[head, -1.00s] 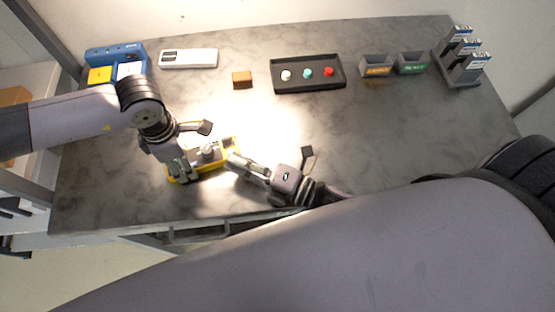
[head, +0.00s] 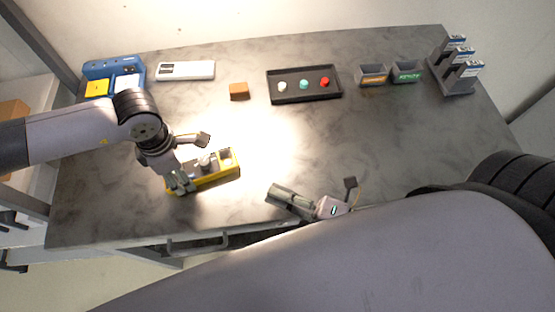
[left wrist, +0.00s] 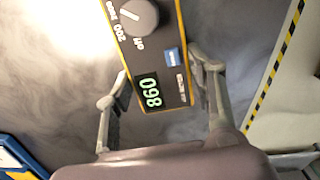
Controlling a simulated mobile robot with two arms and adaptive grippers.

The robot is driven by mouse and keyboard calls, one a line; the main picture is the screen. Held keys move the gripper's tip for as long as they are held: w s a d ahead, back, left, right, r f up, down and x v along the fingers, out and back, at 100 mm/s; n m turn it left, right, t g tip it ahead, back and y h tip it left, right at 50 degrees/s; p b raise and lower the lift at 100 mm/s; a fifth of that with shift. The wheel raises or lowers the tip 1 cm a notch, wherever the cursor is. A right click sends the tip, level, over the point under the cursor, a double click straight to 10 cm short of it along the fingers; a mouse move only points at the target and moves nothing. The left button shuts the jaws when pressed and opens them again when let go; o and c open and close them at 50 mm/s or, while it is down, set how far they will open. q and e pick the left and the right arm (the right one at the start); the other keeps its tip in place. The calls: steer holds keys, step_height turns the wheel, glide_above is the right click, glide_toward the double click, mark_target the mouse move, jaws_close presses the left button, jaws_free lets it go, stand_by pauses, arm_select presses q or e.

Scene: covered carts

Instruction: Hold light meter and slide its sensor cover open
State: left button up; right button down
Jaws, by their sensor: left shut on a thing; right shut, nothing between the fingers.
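The light meter (head: 215,177) is a dark box with yellow edges and a grey knob on its face. It lies face up near the table's front left. My left gripper (head: 180,181) is shut on its left end. In the left wrist view the meter (left wrist: 150,62) sits between the fingers, showing its dial, a blue button and lit green digits. At the meter's right end in the head view is a small grey-dark square patch (head: 224,155); its cover state is too small to tell. My right gripper (head: 272,194) is shut, empty, to the right of the meter and apart from it.
A blue holder (head: 98,69), white device (head: 187,70), brown block (head: 239,91), black button tray (head: 305,97), two grey bins (head: 372,82) and a rack (head: 457,88) line the back. The table's middle and right are clear.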

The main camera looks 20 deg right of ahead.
arm_select(q)
steer(key=o, duration=1.4)
